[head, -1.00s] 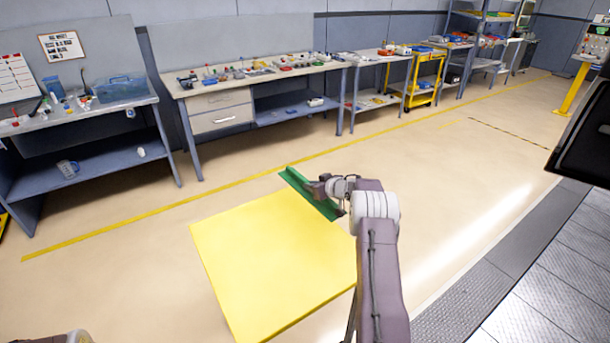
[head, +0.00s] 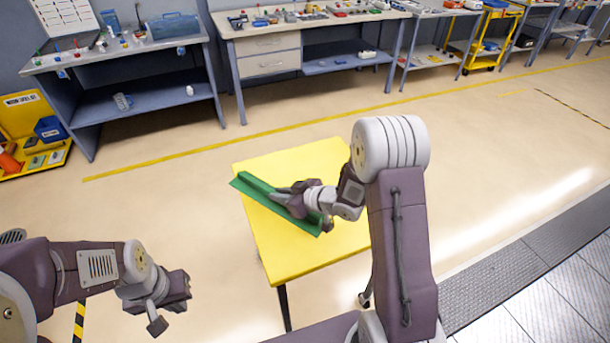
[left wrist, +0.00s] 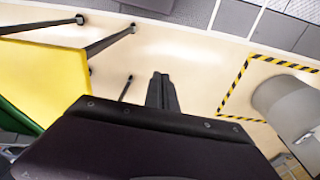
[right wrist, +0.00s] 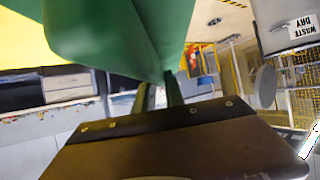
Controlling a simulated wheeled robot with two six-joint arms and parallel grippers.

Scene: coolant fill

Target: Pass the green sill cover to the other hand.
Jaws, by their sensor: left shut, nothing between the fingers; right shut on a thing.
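The green sill cover (head: 252,188) is a long angled strip, lying slantwise over the yellow table in the head view. My right gripper (head: 283,194) is shut on it near its middle. In the right wrist view the cover (right wrist: 115,35) fills the upper part and hides the fingertips. I cannot tell how far it is above the tabletop. My left gripper (head: 157,324) is at the lower left, apart from the cover and left of the table. The left wrist view shows its fingers (left wrist: 160,90) shut and empty, with a green edge of the cover (left wrist: 14,122) at far left.
The yellow table (head: 310,160) stands between my arms, its top otherwise bare. Workbenches (head: 255,62) with small parts line the back wall. A yellow tray of parts (head: 28,160) is at far left. The floor between table and benches is clear.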

